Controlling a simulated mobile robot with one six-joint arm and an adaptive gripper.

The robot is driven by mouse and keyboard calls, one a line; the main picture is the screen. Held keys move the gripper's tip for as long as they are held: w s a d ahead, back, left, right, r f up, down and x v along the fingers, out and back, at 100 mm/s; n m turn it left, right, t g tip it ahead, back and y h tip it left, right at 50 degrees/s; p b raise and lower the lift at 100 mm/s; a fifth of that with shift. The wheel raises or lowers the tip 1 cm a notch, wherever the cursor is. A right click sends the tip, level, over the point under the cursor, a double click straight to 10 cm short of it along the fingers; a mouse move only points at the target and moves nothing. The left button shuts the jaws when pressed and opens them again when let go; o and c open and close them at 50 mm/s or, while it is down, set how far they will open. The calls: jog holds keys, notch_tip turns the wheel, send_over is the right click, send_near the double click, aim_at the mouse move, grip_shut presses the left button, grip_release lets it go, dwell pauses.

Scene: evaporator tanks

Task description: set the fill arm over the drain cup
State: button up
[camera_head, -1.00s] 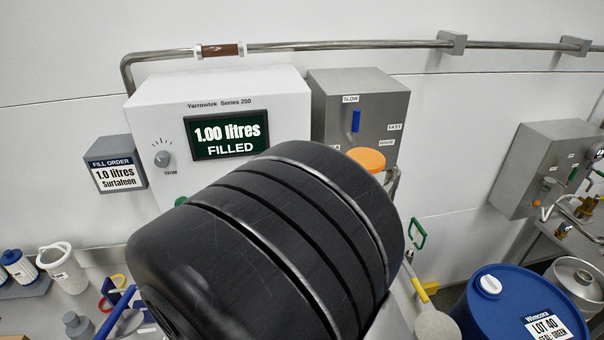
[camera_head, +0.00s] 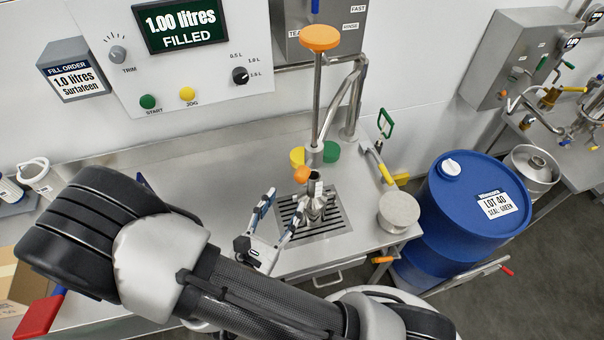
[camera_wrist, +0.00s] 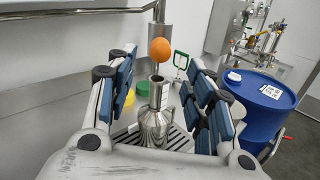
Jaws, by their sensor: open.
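My gripper (camera_head: 283,208) is open, its fingers pointing toward the steel bottle (camera_head: 315,208) on the drain grate. In the wrist view the bottle (camera_wrist: 153,122) stands upright between the spread finger pads, apparently farther off and untouched. An orange ball knob (camera_head: 301,174) shows just above the bottle neck; it also shows in the wrist view (camera_wrist: 160,50). A vertical steel tube with a flat orange knob (camera_head: 319,37) on top comes down behind the bottle, apparently part of the fill arm. I cannot clearly pick out the drain cup.
The slotted grate (camera_head: 342,226) is set in the steel bench. Yellow (camera_head: 297,156) and green (camera_head: 331,151) round pieces sit behind it. A blue drum (camera_head: 470,215) stands at right. The filler panel (camera_head: 190,70) reads 1.00 litres filled. Bare bench lies left of the grate.

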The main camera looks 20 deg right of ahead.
aim_at(298, 181)
jog(key=b+x, duration=0.1)
jog(key=x, duration=0.9)
jog(key=shift+w+d, duration=0.25)
jog(key=shift+c, duration=0.2)
grip_shut()
